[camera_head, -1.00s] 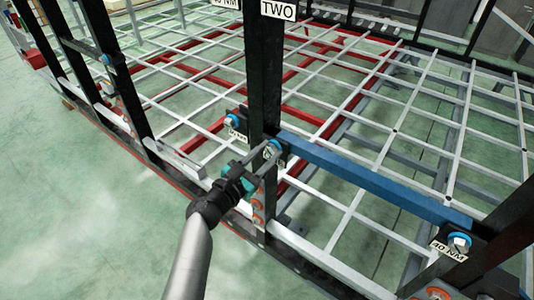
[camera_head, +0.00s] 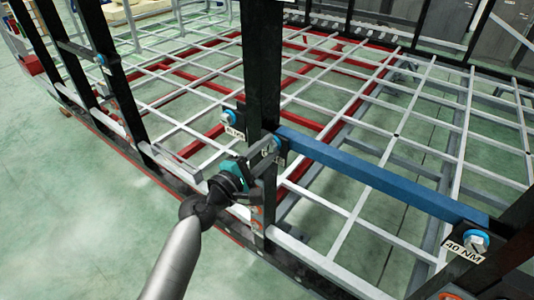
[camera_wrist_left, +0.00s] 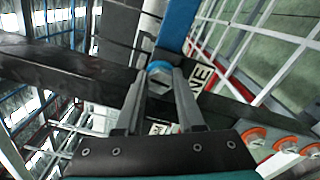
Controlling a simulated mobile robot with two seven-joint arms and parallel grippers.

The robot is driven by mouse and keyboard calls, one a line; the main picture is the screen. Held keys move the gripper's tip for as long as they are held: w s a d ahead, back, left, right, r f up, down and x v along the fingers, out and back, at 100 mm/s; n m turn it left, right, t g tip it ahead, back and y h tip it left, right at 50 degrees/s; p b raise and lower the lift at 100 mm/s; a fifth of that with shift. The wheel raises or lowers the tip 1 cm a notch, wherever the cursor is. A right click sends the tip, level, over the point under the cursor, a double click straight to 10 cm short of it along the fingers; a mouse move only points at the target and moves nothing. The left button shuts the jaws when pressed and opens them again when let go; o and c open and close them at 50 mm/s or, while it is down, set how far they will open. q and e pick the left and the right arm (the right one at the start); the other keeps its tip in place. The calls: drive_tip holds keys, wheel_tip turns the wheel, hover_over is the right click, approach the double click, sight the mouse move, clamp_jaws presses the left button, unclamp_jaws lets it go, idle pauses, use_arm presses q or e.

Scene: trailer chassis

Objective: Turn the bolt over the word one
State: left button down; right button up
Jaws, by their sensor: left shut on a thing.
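In the left wrist view a hex bolt (camera_wrist_left: 158,84) with a blue washer (camera_wrist_left: 160,67) sits between my left gripper's fingertips (camera_wrist_left: 159,94). A white label (camera_wrist_left: 202,75) beside it shows the letters "NE"; the rest is hidden by a finger. In the head view the left gripper (camera_head: 262,152) reaches the black post and is shut on this bolt (camera_head: 269,146), at the left end of the blue beam. The gripper partly covers the bolt there. My right gripper is not in view.
The blue beam (camera_head: 380,177) runs right to another bolt (camera_head: 475,240) above a "40 NM" label (camera_head: 464,252). Another blue-washered bolt (camera_head: 227,117) is just left of the black post (camera_head: 262,60). Open green floor (camera_head: 70,220) lies at the front left.

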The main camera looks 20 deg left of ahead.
use_arm(q)
drive_tip(key=m, duration=0.2)
drive_tip(key=m+b, duration=0.1)
drive_tip(key=shift+f+m, duration=0.25)
drive_tip(key=shift+m, duration=0.15)
drive_tip(key=m, duration=0.2)
drive_tip(key=shift+m, duration=0.4)
drive_tip(key=m, duration=0.2)
drive_tip(key=shift+m, duration=0.3)
drive_tip(key=m, duration=0.2)
drive_tip(key=shift+f+m, duration=0.1)
drive_tip(key=shift+m, duration=0.3)
drive_tip(key=m+p, duration=0.1)
drive_tip(key=m, duration=0.3)
drive_tip(key=shift+a+p, duration=0.1)
drive_tip(key=shift+p, duration=0.3)
drive_tip(key=m+p, duration=0.1)
drive_tip(key=m, duration=0.4)
drive_tip(key=shift+p, duration=0.4)
drive_tip(key=m+p, duration=0.1)
drive_tip(key=m, duration=0.2)
drive_tip(key=shift+a+f+m, duration=0.1)
drive_tip(key=shift+m, duration=0.2)
drive_tip(key=shift+m+p, duration=0.6)
drive_tip(key=shift+m, duration=1.3)
